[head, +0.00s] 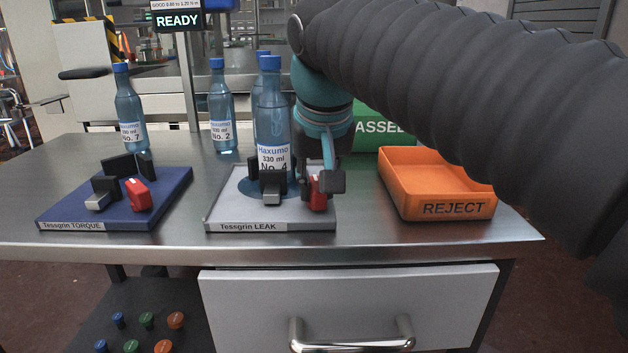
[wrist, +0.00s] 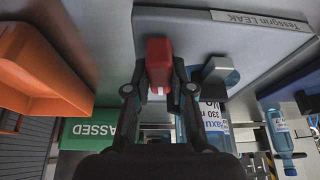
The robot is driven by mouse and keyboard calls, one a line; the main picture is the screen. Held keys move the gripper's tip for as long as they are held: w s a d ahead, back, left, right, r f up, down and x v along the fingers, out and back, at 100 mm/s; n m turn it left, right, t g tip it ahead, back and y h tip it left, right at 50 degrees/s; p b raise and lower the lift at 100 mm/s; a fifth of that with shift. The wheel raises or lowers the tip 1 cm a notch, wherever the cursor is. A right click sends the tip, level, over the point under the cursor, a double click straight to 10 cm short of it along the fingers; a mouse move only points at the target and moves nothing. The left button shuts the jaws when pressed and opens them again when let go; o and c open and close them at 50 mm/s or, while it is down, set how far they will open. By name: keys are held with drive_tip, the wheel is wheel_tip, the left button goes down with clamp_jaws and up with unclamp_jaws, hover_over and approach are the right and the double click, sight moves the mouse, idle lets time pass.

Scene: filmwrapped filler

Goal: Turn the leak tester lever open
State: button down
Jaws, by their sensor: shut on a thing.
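The leak tester is a grey plate labelled "Tessgrin LEAK" (head: 320,226) at the middle of the bench, and its label also shows in the wrist view (wrist: 262,22). Its red lever (head: 317,197) is at the plate's right side, partly hidden by my gripper (head: 326,182). In the wrist view the red lever (wrist: 158,62) is between the two fingers of my gripper (wrist: 159,90), which is shut on it. A blue bottle marked No. 4 (head: 271,120) stands upright on the plate, left of the lever, behind a dark clamp block (head: 271,182).
The orange REJECT tray (head: 458,209) stands to the right, with the green PASSED box (wrist: 90,130) behind it. The blue torque tester (head: 65,212), with its own red lever (head: 138,195), is at left. Bottles No. 7 (head: 129,110) and No. 2 (head: 220,105) stand behind.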

drive_tip(key=n, duration=0.2)
drive_tip(key=n+y, duration=0.1)
drive_tip(key=n, duration=0.1)
drive_tip(key=shift+g+y+p, duration=0.3)
drive_tip(key=shift+p, duration=0.1)
drive_tip(key=shift+n+g+y, duration=0.4)
drive_tip(key=shift+n+y, duration=0.1)
drive_tip(key=shift+n, duration=1.2)
drive_tip(key=c, duration=1)
unclamp_jaws()
drive_tip(key=v, duration=1.2)
